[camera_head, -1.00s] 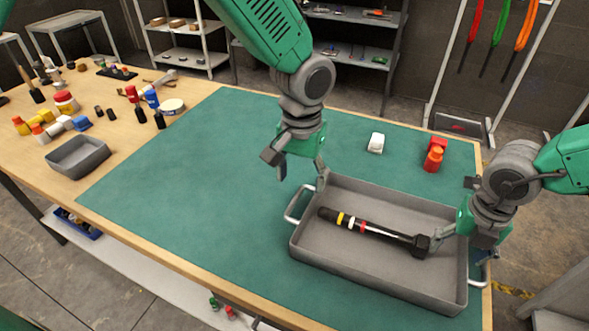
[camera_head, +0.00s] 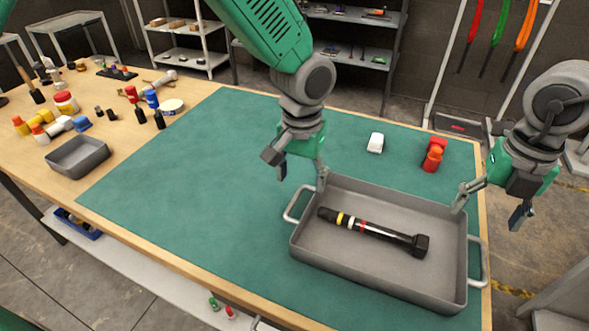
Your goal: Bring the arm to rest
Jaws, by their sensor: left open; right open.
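My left gripper (camera_head: 302,183) is open and empty, pointing down over the green mat just left of the grey tray's far left corner; one finger is close to the tray rim, and I cannot tell if it touches. My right gripper (camera_head: 488,211) is open and empty, with its fingers spread near the tray's right rim and beyond the table's right edge. The grey tray (camera_head: 375,275) with two side handles sits on the mat. A black tool with yellow, white and red bands (camera_head: 375,231) lies inside it, clear of both grippers.
A white object (camera_head: 376,143) and a red-orange object (camera_head: 433,155) stand on the green mat (camera_head: 190,200) behind the tray. A small grey bin (camera_head: 78,157) and several bottles and tools crowd the table's left end. The mat's left half is clear.

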